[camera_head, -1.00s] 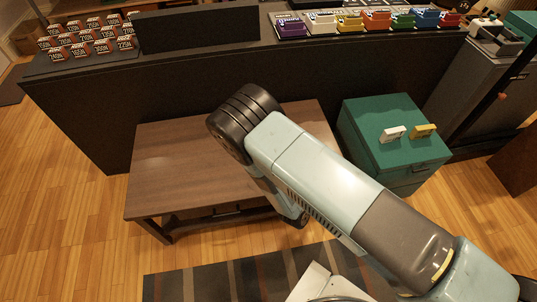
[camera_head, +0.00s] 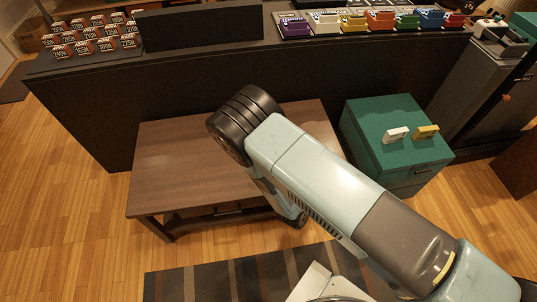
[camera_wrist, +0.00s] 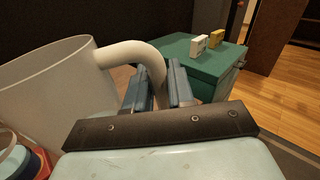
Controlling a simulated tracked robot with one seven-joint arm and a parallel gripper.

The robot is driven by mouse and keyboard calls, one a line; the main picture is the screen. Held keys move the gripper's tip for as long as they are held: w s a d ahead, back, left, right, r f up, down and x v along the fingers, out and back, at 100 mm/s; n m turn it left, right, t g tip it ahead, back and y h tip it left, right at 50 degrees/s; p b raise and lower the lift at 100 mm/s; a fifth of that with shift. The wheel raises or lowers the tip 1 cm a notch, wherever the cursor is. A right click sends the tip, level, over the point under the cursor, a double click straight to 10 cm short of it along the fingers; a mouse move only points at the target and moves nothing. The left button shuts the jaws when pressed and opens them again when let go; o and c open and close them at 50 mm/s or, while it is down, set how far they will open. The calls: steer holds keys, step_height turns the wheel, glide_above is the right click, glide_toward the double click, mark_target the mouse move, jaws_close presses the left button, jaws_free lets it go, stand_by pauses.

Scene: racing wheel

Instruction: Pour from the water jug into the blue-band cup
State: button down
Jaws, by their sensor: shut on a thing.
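The water jug (camera_wrist: 55,95) is a pale, whitish vessel with a curved handle (camera_wrist: 130,52), at the left of the wrist view. My gripper (camera_wrist: 160,88) is shut on the handle, with its dark blue fingers on either side of it. At the lower left edge, a pale cup rim with a dark blue part (camera_wrist: 22,170) shows below the jug. A red part lies beside it. I cannot tell for sure whether this is the blue-band cup. In the head view my arm hides the gripper, the jug and any cups.
A brown low table (camera_head: 175,160) stands under my arm. A green cabinet (camera_head: 385,130) with a white and a yellow block on top is to its right. Behind runs a long black counter (camera_head: 200,75) with colored boxes. Wooden floor lies open at the left.

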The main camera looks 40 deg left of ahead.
steer(key=shift+s+a+r+n+t+y, duration=0.15)
steer(key=shift+s+a+r+n+y, duration=0.05)
steer(key=shift+a+r+n, duration=0.7)
steer(key=shift+s+a+r+n+t+y, duration=0.2)
steer(key=shift+a+r+n, duration=0.45)
steer(key=shift+n, duration=0.45)
steer(key=shift+s+a+r+n+t+y+p, duration=0.15)
steer(key=shift+a+r+n, duration=0.2)
steer(key=shift+a+n, duration=0.4)
steer(key=shift+s+a+r+n+y+p, duration=0.1)
steer(key=shift+a+r+n, duration=0.35)
steer(key=shift+n, duration=0.4)
steer(key=shift+s+a+r+n+t+y+p, duration=0.15)
steer(key=shift+a+r+n, duration=0.1)
steer(key=shift+a+n, duration=0.5)
steer(key=shift+a+r+n, duration=0.2)
steer(key=shift+r+n, duration=0.25)
steer(key=shift+n, duration=0.1)
steer(key=shift+s+a+r+n+y+p, duration=0.25)
steer(key=shift+a+r+n+p, duration=0.3)
steer(key=shift+r+n+p, duration=0.15)
steer(key=shift+s+a+r+n+y+p, duration=0.1)
steer(key=shift+a+r+n+y+p, duration=0.15)
steer(key=shift+a+r+n+p, duration=0.45)
stand_by(1.4)
